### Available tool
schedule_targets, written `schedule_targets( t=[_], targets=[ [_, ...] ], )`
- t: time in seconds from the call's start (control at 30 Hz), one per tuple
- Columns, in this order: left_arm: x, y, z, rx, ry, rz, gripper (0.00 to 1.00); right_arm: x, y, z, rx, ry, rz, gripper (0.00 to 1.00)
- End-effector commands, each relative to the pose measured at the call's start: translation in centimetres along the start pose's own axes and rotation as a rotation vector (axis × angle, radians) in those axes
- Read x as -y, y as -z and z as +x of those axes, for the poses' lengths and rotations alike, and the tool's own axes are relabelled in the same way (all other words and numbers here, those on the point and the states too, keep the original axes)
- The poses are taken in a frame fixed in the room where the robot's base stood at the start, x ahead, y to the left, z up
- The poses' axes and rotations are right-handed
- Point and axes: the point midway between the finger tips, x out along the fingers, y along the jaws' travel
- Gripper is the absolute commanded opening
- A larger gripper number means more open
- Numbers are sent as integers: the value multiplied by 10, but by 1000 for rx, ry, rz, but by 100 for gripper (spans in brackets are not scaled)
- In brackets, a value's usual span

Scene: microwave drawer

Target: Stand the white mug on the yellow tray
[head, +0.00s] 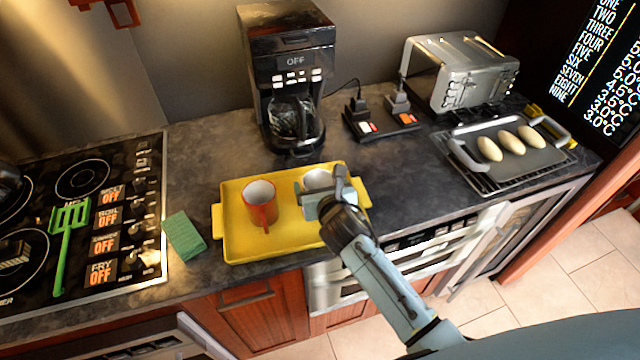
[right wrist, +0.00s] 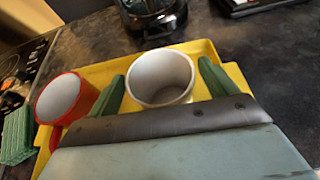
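The white mug (head: 318,179) is upright over the right part of the yellow tray (head: 235,243); my gripper hides its lower part, so I cannot tell if its base touches the tray. In the right wrist view the white mug (right wrist: 161,78) sits between the two green fingers of my right gripper (right wrist: 164,88). The fingers are spread on either side, with a slim gap at each side of the rim. In the head view the right gripper (head: 325,197) reaches in from the front right. My left gripper is not in view.
A red mug (head: 261,204) stands on the tray, left of the white mug. A coffee maker (head: 290,80) is behind the tray. A green sponge (head: 184,236) and a stove (head: 80,220) are to the left. A toaster (head: 460,72) and a pan with bread rolls (head: 505,170) are to the right.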

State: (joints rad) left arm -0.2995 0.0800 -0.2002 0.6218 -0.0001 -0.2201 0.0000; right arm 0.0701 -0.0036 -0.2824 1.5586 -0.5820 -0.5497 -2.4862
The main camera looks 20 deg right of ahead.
Motion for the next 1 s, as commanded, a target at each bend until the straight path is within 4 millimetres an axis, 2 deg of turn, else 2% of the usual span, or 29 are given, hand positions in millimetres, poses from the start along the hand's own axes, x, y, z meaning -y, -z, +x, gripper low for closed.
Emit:
schedule_targets(
  t=[0.27,0.37,0.47,0.8,1.0],
  targets=[
    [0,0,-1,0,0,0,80,0,-3,-1,1,0,1,84],
    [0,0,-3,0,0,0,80,0,-3,-9,-1,0,-1,84],
    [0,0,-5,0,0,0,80,0,-3,-23,-1,-1,-2,84],
    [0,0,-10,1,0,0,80,0,-3,-90,-1,0,-2,84],
    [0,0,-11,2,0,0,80,0,-3,-114,-1,0,0,84]
  ],
)
